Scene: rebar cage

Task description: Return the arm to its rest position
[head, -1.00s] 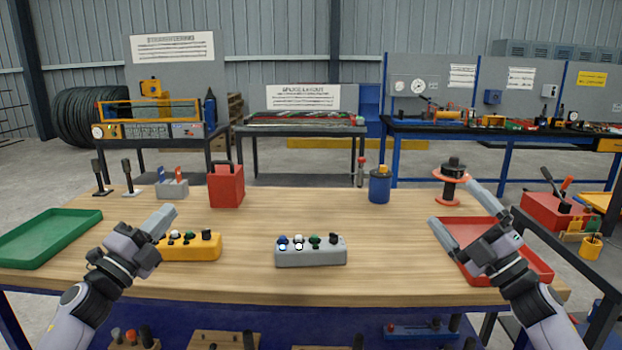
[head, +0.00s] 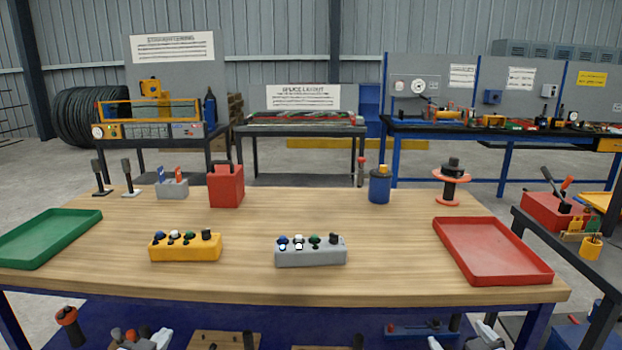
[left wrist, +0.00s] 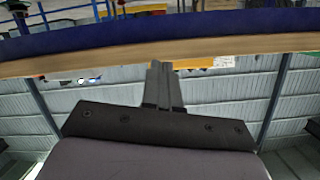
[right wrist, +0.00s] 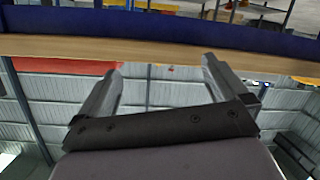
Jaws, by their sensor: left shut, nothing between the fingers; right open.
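My left gripper (left wrist: 162,85) is shut with nothing between its fingers in the left wrist view. My right gripper (right wrist: 157,80) is open and empty in the right wrist view, its two fingers wide apart. In the head view only small pale tips of the left gripper (head: 158,338) and of the right gripper (head: 463,338) show at the bottom edge, below the front edge of the wooden workbench (head: 360,215). The rest of both arms is out of the head view. Both grippers are apart from everything on the bench.
On the bench are a green tray (head: 45,238), a yellow button box (head: 186,248), a grey button box (head: 310,252), a red tray (head: 490,250), a red box (head: 227,187) and a blue canister (head: 379,188). Below it, a shelf holds several small items. Clear wood surrounds the boxes.

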